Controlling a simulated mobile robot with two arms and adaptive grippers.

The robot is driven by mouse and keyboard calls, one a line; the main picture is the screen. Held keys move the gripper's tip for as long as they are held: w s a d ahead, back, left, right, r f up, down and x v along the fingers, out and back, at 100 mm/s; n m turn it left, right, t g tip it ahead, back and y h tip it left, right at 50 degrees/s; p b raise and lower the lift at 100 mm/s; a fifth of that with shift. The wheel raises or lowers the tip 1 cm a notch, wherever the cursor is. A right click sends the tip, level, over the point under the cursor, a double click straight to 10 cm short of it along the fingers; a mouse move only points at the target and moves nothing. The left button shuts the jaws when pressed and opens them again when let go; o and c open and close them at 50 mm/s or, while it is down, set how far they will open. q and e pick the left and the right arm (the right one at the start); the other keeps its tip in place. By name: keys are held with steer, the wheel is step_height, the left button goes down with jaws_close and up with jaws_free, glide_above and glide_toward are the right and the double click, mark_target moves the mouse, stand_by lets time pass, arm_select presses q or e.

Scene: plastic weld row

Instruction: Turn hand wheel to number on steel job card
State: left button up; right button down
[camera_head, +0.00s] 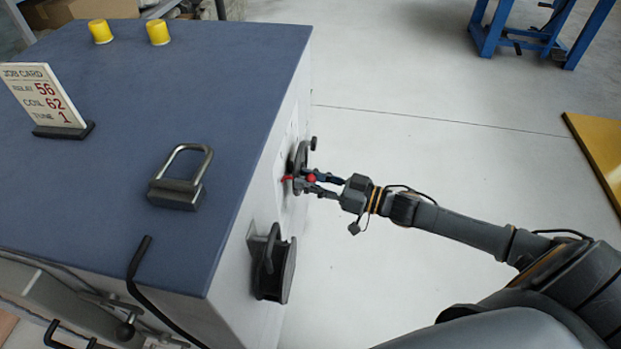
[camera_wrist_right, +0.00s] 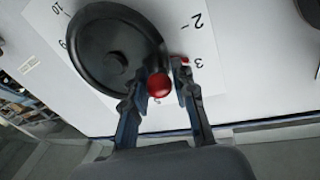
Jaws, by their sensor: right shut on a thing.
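The job card (camera_head: 45,96) stands upright in a dark base at the left of the cabinet top. Its rows show 56, COIL 62 and TUNE 1; the first row's word is hard to read. The dark hand wheel (camera_head: 299,158) is on the cabinet's right side, seen nearly edge-on. In the right wrist view the wheel (camera_wrist_right: 115,48) lies over a white dial (camera_wrist_right: 205,45) with 10, 9, 2 and 3 visible. A small red mark (camera_wrist_right: 185,60) is near the 3. My right gripper (camera_head: 305,180) is shut on the wheel's red knob (camera_wrist_right: 159,85). My left gripper is out of view.
The blue-topped cabinet (camera_head: 240,60) carries a padlock-shaped metal piece (camera_head: 181,179) and two yellow caps (camera_head: 158,32). A black handled fitting (camera_head: 274,268) sticks out of the side nearer me than the wheel. The floor to the right is clear around my arm.

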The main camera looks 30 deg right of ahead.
mark_target(300, 191)
steer(key=shift+f+n, duration=0.3)
steer(key=shift+n, duration=0.2)
arm_select(q)
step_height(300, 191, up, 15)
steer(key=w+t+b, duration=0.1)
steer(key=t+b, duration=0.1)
steer(key=b, duration=0.4)
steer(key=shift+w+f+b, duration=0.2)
steer(key=shift+b, duration=0.2)
arm_select(e)
steer(key=shift+w+d+f+n+y, duration=0.1)
steer(key=shift+f+n+y, duration=0.5)
steer(key=shift+n, duration=1.35)
steer(key=shift+w+d+f+n+y, duration=0.1)
steer(key=shift+f+n+y, duration=0.1)
steer(key=shift+f+n, duration=1.3)
steer(key=shift+w+f+n+y, duration=0.1)
steer(key=shift+f+n+y, duration=0.3)
steer(key=shift+n, duration=1.95)
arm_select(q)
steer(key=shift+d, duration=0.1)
arm_select(e)
steer(key=c, duration=1.1)
jaws_free()
steer(key=shift+s, duration=0.1)
